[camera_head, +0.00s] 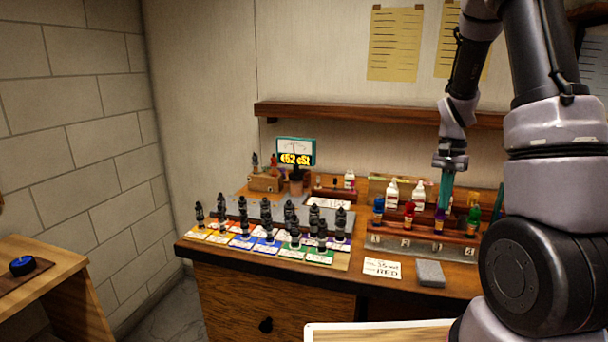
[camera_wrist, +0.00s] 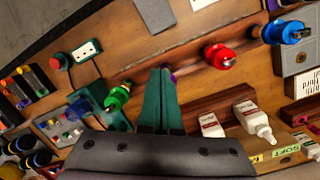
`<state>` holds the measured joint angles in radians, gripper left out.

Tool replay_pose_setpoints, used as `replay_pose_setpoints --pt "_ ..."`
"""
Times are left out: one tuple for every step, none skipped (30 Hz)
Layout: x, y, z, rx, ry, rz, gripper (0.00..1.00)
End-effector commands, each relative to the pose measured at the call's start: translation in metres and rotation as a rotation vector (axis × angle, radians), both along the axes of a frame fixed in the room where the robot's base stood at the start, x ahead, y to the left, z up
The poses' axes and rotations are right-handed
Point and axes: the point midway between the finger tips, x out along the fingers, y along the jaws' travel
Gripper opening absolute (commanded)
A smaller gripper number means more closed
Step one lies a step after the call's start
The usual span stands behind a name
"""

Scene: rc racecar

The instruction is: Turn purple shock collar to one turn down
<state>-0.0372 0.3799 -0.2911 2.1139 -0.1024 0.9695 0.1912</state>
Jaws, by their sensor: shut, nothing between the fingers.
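Several shocks with coloured collars stand in a row on a wooden rack at the right of the bench. The purple shock collar (camera_head: 440,214) is directly below my gripper (camera_head: 443,206) in the head view. In the wrist view only a small bit of purple (camera_wrist: 172,77) shows beside the fingertips (camera_wrist: 160,70); the fingers hide the rest. My gripper points down, its green fingers shut together with nothing between them. I cannot tell whether the fingertips touch the purple collar. Any marks on the collar are hidden or too small to read.
A red shock (camera_head: 409,213) and a blue one (camera_head: 378,206) stand left of the purple one, a green one (camera_head: 473,218) right. White bottles (camera_head: 391,192) stand behind. A grey block (camera_head: 430,273) and a card reading RED (camera_head: 382,268) lie in front. Dark shocks on coloured cards fill the bench's left.

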Motion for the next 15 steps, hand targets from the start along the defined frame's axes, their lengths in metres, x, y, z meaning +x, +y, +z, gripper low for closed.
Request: replay_pose_setpoints --pt "-0.002 0.000 -0.007 0.000 0.004 0.000 0.00" --pt "-0.003 0.000 -0.011 0.000 0.003 0.000 0.00" --pt "-0.003 0.001 -0.015 0.000 0.003 0.000 0.00" --pt "-0.004 0.001 -0.019 0.001 0.004 -0.001 0.00" --pt "-0.004 0.001 -0.022 0.000 0.003 0.000 0.00" --pt "-0.004 0.001 -0.025 -0.001 0.002 0.000 0.00" --pt "-0.005 0.001 -0.027 0.000 0.001 0.000 0.00" --pt "-0.005 0.001 -0.029 0.000 0.001 0.000 0.00" --pt "-0.005 0.001 -0.031 -0.001 0.001 0.001 0.00" --pt "-0.005 0.001 -0.033 0.000 0.000 0.001 0.00" --pt "-0.006 0.001 -0.034 0.000 0.000 0.001 0.00" --pt "-0.006 0.001 -0.035 0.000 0.001 0.001 0.00" --pt "-0.006 0.001 -0.035 0.000 0.001 0.001 0.00" --pt "-0.006 0.001 -0.036 0.001 0.001 0.001 0.00" --pt "-0.006 0.001 -0.036 0.000 0.000 0.001 0.00"
